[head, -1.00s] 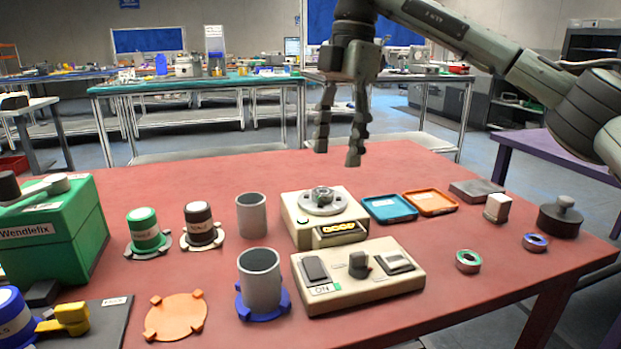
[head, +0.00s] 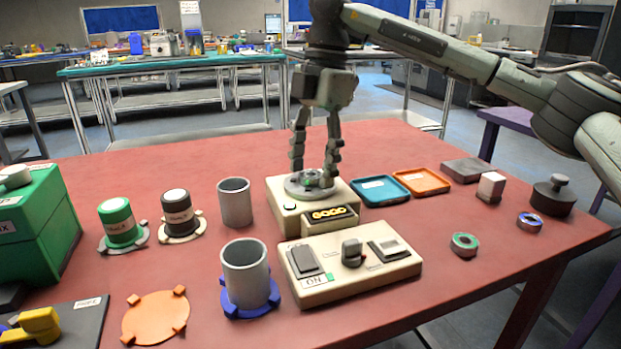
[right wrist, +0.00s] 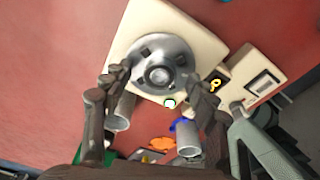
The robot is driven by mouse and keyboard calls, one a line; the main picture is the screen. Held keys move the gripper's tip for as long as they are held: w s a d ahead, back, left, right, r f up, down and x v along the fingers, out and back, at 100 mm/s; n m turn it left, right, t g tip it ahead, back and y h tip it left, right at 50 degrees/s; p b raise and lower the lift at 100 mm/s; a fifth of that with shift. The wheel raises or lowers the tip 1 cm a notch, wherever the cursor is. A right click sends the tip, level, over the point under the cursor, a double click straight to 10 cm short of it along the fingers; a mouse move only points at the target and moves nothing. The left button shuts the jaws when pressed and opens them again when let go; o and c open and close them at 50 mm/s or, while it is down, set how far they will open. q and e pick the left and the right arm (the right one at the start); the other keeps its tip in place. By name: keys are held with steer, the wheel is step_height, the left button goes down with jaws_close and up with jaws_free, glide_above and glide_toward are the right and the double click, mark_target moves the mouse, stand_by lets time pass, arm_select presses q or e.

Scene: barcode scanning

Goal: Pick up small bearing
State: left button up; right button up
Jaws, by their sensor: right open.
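A small round metal piece, apparently a bearing, sits at the middle of the grey round plate (head: 296,192) on top of a cream scale (head: 284,216). In the right wrist view the piece (right wrist: 159,75) is ring-like with a bright centre, and the plate around it has dark slots. My right gripper (head: 314,178) points down over the plate, open, with one finger on each side of the piece. In the right wrist view its fingertips (right wrist: 160,82) flank the plate, with a gap to the piece. Contact with the plate cannot be told. My left gripper is not in view.
A cream switch box (head: 330,283) stands in front of the scale. Grey cups (head: 235,203) stand at left. Blue (head: 381,190) and orange (head: 424,181) trays lie at right. Two small rings, one green-edged (head: 464,245) and one blue-edged (head: 530,222), lie on clear red table.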

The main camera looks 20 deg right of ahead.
steer(key=shift+r, duration=0.1)
jaws_close()
